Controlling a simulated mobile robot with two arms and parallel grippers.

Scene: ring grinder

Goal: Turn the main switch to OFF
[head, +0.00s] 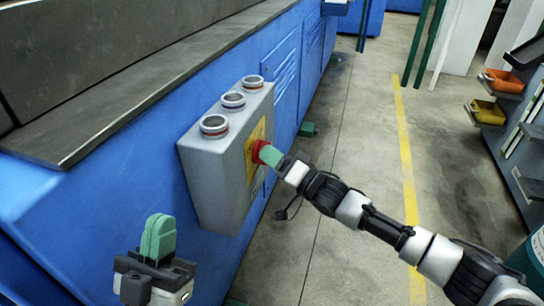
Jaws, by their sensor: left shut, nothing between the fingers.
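The main switch, a red knob (258,148), sits on a yellow plate (254,160) on the right-facing side of a grey control box (223,174). My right gripper (269,154) reaches in from the right with its green fingertips at the red knob, seemingly touching it. The fingers overlap in this view and hide part of the knob, so I cannot tell whether they are closed on it or which way the knob points. My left gripper (158,238) is at the lower left, shut and empty, fingers pointing up, apart from the box.
The box is fixed to a blue machine (285,70) with a grey ledge (130,90). Free concrete floor with a yellow line (404,150) lies to the right.

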